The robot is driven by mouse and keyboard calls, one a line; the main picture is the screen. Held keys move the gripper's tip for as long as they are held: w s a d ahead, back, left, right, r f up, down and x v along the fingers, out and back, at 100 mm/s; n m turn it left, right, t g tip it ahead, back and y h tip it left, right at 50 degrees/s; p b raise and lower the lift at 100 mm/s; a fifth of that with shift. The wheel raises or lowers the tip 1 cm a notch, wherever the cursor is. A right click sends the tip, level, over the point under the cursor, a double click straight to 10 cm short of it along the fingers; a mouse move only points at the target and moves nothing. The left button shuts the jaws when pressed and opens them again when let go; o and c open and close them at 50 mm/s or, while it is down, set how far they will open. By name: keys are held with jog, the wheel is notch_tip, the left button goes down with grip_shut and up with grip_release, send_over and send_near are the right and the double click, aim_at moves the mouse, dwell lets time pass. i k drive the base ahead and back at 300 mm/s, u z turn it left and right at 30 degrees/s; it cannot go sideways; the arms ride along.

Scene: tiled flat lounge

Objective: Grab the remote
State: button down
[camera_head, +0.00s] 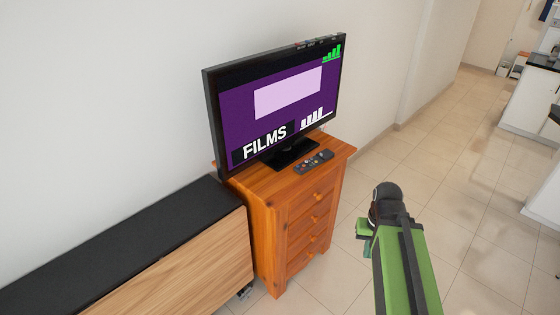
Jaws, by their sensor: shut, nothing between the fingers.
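A dark remote (308,166) with small coloured buttons lies on the top of a wooden drawer cabinet (258,184), in front of the television's stand. A small dark rounded thing (325,155) sits at the remote's right end; I cannot tell whether it is separate. My green and black arm reaches up from the lower right. My gripper (366,232) is to the right of the cabinet, apart from the remote. It is shut and empty, and its fingertips are small and partly hidden by the arm.
A television (275,95) showing "FILMS" stands on the cabinet, behind the remote. A low black-topped wooden unit (150,235) adjoins the cabinet on the left. A white wall is behind. Tiled floor (470,200) is clear to the right, with white kitchen units (530,100) beyond.

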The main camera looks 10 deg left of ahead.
aim_at(306, 169)
jog(key=u, duration=0.3)
jog(key=i, duration=1)
jog(key=u, duration=0.4)
jog(key=k, duration=0.15)
jog(key=u, duration=3.6)
jog(key=k, duration=2)
jog(key=z, duration=0.65)
